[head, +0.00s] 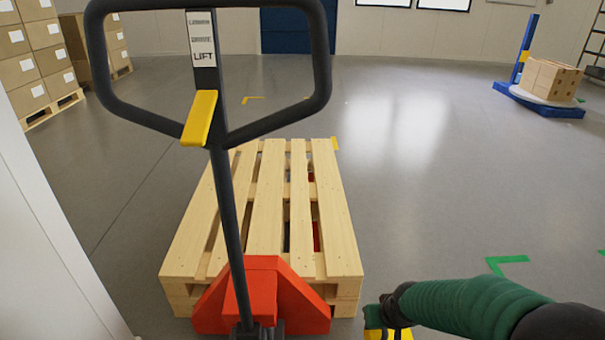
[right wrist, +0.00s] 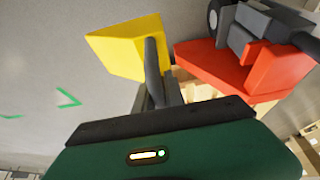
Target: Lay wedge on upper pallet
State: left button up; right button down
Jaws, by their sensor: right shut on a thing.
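The yellow wedge (right wrist: 118,48) is held in my right gripper (right wrist: 158,75), whose dark finger lies across it in the right wrist view. In the head view the wedge (head: 375,334) shows only in part at the bottom edge, with my right gripper (head: 384,318) beside it. It is to the right of the wooden pallet (head: 340,240) and apart from it. The slatted top of the pallet is bare where I see it; its lower layers are partly hidden. My left gripper is not in view.
A red pallet jack (head: 265,290) stands at the pallet's near end, its dark handle (head: 230,220) rising in front of me. Boxes (head: 40,60) are stacked at the far left. A blue pallet wrapper (head: 540,105) with boxes stands far right.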

aim_at(282, 184)
jog(key=i+l+z, duration=0.45)
jog(key=l, duration=0.25)
jog(key=i+l+z, duration=0.3)
jog(key=l+z, duration=0.2)
jog(key=l, duration=0.15)
jog(key=i+l+z, duration=0.45)
jog(key=i+u, duration=0.3)
jog(key=i, duration=0.2)
jog(key=i+u, duration=0.25)
jog(key=i, duration=0.25)
jog(key=i+l+u, duration=0.3)
jog(key=i, duration=0.2)
jog(key=i+l+u, duration=0.25)
jog(key=i, duration=0.25)
jog(key=i+u, duration=0.35)
jog(key=u, duration=0.15)
jog(key=i+l+u, duration=0.1)
jog(key=i+u, duration=0.25)
jog(key=u, duration=0.15)
jog(key=i+l+u, duration=0.25)
jog(key=u, duration=0.25)
jog(key=i+l+u, duration=0.3)
jog(key=u, duration=0.2)
jog(key=i+l+u, duration=0.2)
jog(key=l+u, duration=0.3)
